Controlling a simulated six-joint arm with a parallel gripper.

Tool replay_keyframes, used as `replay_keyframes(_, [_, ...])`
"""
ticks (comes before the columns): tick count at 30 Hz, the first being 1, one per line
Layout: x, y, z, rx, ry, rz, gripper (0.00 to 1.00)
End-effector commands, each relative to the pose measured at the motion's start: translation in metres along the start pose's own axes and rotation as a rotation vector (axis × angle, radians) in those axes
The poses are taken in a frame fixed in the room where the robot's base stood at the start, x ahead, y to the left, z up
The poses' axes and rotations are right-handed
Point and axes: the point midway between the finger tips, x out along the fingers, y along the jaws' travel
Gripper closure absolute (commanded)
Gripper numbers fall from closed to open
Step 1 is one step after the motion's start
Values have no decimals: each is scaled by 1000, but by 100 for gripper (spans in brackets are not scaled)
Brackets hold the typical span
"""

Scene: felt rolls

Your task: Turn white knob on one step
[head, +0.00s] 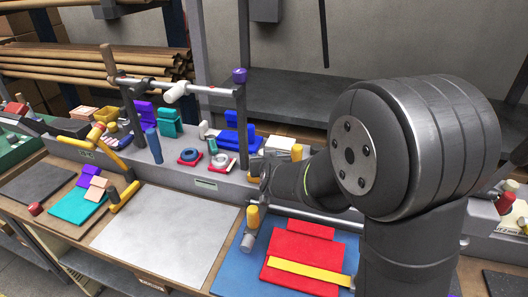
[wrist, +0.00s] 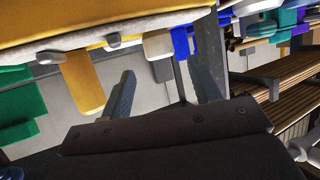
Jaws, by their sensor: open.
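Two round knobs sit on red bases on the grey ledge. My gripper (head: 258,166) is to the right of both, near the ledge's front, partly hidden by my arm. In the wrist view my gripper (wrist: 163,88) is open, with nothing between its fingers. A pale block (wrist: 157,44) and a yellow piece (wrist: 84,80) show beyond the fingers; no knob is clearly seen there.
An upright post (head: 243,125) carries a rail with a white roller (head: 176,93) above the ledge. Blue felt blocks (head: 236,130) stand behind the knobs. Red felt (head: 300,250) with a yellow strip lies in front. A bare pale sheet (head: 165,228) covers the middle of the bench.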

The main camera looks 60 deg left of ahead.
Motion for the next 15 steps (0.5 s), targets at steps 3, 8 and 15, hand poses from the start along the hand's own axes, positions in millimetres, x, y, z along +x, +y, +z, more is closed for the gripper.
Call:
replay_keyframes(3, [22, 0, 1, -1, -1, 0, 43])
replay_keyframes(8, [48, 0, 1, 0, 0, 0, 43])
replay_keyframes(15, [74, 0, 1, 0, -1, 0, 43])
